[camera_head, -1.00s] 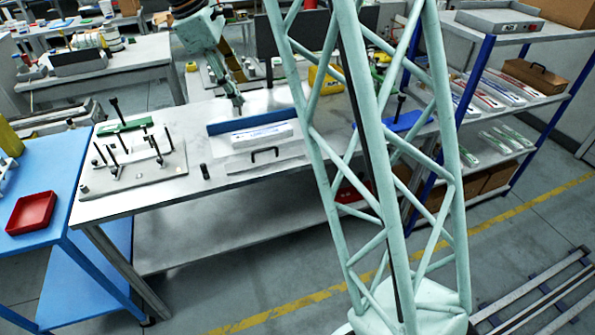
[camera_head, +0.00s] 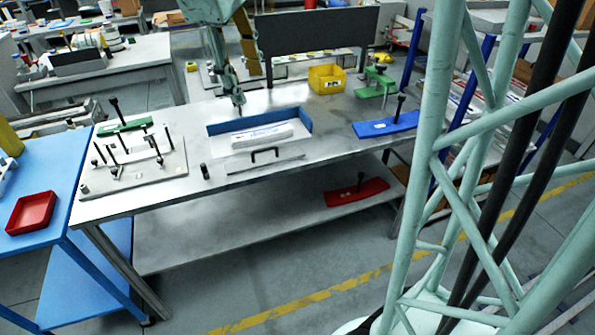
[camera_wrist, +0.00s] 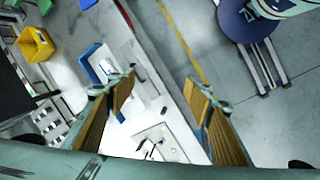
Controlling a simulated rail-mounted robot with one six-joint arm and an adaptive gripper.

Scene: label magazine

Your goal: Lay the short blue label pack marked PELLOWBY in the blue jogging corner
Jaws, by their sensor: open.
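A white label pack (camera_head: 262,135) with some blue marking lies flat inside the blue jogging corner (camera_head: 305,118), in front of its back wall. Its lettering is too small to read. The pack also shows in the wrist view (camera_wrist: 104,68), beside the blue walls (camera_wrist: 87,69) of the corner. My gripper (camera_head: 238,106) hangs near the corner's back wall in the head view. In the wrist view my gripper (camera_wrist: 164,84) has its two fingers wide apart with nothing between them.
A fixture plate with upright posts (camera_head: 132,165) stands left of the corner. A black handle (camera_head: 264,152) is in front. A yellow bin (camera_head: 327,79), green clamp (camera_head: 377,82) and blue curved piece (camera_head: 387,124) lie to the right. A red tray (camera_head: 31,212) sits on the blue table.

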